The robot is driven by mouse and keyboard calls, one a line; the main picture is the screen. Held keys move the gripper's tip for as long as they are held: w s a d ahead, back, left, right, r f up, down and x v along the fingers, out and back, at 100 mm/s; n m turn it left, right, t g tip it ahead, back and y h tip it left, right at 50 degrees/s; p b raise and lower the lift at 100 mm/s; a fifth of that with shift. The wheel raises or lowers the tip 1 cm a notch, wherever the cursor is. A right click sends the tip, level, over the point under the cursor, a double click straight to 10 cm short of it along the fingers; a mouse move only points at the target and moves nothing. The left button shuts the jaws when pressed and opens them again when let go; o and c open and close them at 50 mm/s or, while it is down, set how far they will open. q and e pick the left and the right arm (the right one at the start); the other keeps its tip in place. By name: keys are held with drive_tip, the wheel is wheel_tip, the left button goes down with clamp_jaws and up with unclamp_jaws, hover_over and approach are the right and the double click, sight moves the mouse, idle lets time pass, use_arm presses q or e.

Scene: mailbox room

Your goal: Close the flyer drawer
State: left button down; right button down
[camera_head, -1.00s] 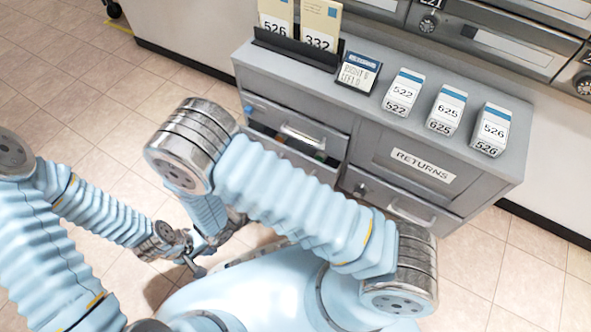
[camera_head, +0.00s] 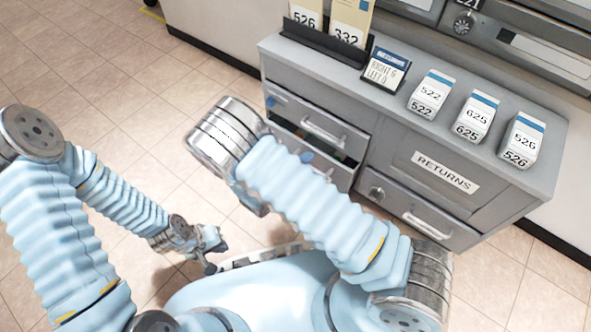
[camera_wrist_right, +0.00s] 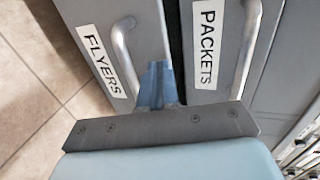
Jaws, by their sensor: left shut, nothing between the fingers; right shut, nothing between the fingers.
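The flyer drawer is the lower left drawer of the grey cabinet and stands partly pulled out. In the head view its open interior (camera_head: 343,160) shows under the top drawer. In the right wrist view its front carries a FLYERS label (camera_wrist_right: 104,66) and a metal handle (camera_wrist_right: 125,58). My right gripper (camera_wrist_right: 158,80) is shut and empty, in front of the FLYERS front near its edge beside the PACKETS drawer; contact cannot be told. In the head view it is mostly hidden behind my right arm. My left gripper (camera_head: 213,250) is shut and empty, low over the floor, away from the cabinet.
The PACKETS drawer (camera_wrist_right: 208,45) looks closed. The RETURNS panel (camera_head: 440,165) and a lower drawer (camera_head: 415,212) are at the right. Number boxes (camera_head: 432,95), a small sign (camera_head: 384,70) and an envelope rack (camera_head: 322,42) stand on top. Floor (camera_head: 110,100) at left is clear.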

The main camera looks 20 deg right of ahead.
drive_tip(key=shift+w+d, duration=0.35)
drive_tip(key=shift+d, duration=0.05)
drive_tip(key=shift+w+d+r+p, duration=0.1)
drive_tip(key=shift+w+d+p, duration=0.05)
drive_tip(key=shift+w+d, duration=0.7)
drive_tip(key=shift+w+d+p, duration=0.15)
drive_tip(key=shift+w+d, duration=0.4)
drive_tip(key=shift+d, duration=0.45)
